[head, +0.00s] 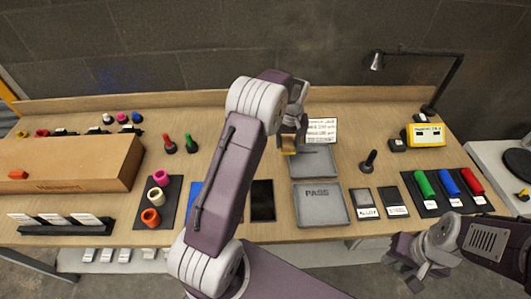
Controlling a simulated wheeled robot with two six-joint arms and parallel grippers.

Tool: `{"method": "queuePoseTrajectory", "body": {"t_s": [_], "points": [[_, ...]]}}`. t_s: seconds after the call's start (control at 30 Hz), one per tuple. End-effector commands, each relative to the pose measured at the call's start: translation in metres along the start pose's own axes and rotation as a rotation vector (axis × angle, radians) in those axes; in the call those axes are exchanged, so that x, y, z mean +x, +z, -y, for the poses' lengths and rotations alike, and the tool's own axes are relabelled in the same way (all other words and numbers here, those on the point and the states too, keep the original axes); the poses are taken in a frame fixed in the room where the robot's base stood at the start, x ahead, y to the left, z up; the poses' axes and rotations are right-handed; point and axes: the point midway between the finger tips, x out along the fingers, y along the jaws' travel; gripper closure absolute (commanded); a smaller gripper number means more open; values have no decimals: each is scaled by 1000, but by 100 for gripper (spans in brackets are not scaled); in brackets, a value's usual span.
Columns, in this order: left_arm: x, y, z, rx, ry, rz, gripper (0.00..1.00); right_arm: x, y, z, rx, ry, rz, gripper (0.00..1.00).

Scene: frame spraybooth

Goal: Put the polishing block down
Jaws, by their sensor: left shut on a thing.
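My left gripper (289,139) is over the back middle of the workbench, shut on a small yellow-brown block (289,148), which I take to be the polishing block. The gripper and arm hide part of the block. The block is at the back left corner of a grey tray (318,162); I cannot tell whether it touches anything below. My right gripper (408,270) is low at the right, in front of the bench edge; its finger opening is not clear.
A grey tray marked PASS (320,206) lies in front. A white card (322,130) stands behind. A lamp (440,85), a yellow device (427,135) and coloured rolls (448,183) are at the right. My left arm hides part of the middle.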

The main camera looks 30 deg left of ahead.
Motion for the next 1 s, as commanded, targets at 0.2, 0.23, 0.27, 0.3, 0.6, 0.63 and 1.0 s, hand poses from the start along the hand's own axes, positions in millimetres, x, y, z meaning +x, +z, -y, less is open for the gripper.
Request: {"method": "queuePoseTrajectory", "body": {"t_s": [0.2,0.23,0.27,0.3,0.6,0.63,1.0], "points": [[39,-31,52,-6,-3,4,100,-16,-2,0,0,0,0,64],[44,-34,57,-5,-2,3,100,-17,-2,0,0,0,0,64],[48,-37,62,-5,-2,2,100,-18,-2,0,0,0,0,64],[52,-41,67,-3,-1,2,100,-19,-2,0,0,0,0,64],[70,-46,77,0,-1,3,100,-23,-2,0,0,0,0,64],[76,-44,77,0,-2,5,100,-25,-3,0,0,0,0,64],[102,-42,76,0,-1,0,100,-29,-3,1,0,0,0,64]]}}
